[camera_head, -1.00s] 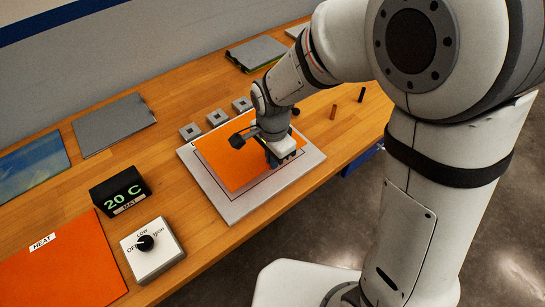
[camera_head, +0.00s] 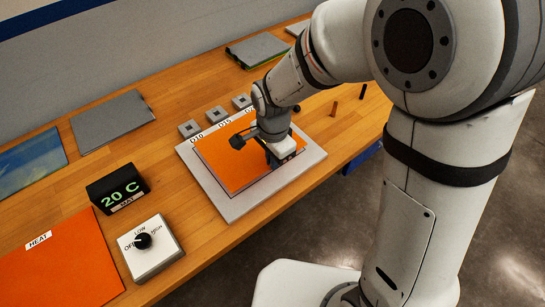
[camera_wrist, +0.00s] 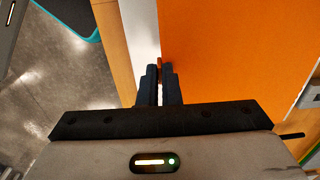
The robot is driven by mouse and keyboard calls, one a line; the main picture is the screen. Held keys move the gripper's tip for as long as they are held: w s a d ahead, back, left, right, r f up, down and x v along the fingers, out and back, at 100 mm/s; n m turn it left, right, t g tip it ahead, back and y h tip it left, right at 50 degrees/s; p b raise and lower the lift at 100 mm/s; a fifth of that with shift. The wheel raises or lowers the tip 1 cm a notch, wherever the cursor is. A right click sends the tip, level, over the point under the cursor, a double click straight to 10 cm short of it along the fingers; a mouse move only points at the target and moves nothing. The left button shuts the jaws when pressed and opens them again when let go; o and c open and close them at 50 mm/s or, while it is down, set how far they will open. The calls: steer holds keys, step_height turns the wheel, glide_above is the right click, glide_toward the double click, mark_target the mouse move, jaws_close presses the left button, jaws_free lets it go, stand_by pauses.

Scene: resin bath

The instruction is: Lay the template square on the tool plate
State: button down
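The template, a thin orange sheet (camera_head: 232,160), lies over the pale grey tool plate (camera_head: 232,211), which has a dark outline on it. Its edges look close to parallel with that outline. Whether it lies fully flat is hard to tell. My gripper (camera_head: 277,162) is at its right edge and hides that corner. In the wrist view the template (camera_wrist: 235,60) fills the right side, with a strip of the plate (camera_wrist: 142,30) to its left. My fingers (camera_wrist: 160,85) are close together with a small orange-brown piece of the template's edge between them.
Several grey blocks with holes, one of them here (camera_head: 190,128), stand behind the plate near printed labels. Two pegs (camera_head: 334,107) stand to the right. A temperature display (camera_head: 117,187), a dial box (camera_head: 150,248) and an orange heat mat (camera_head: 60,265) are at the left.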

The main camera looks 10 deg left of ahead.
steer(key=shift+f+b, duration=1.3)
steer(key=shift+f, duration=0.45)
steer(key=shift+r, duration=0.1)
steer(key=c, duration=1.5)
jaws_free()
steer(key=shift+c, duration=0.2)
steer(key=shift+r+p, duration=2.6)
steer(key=shift+r, duration=0.95)
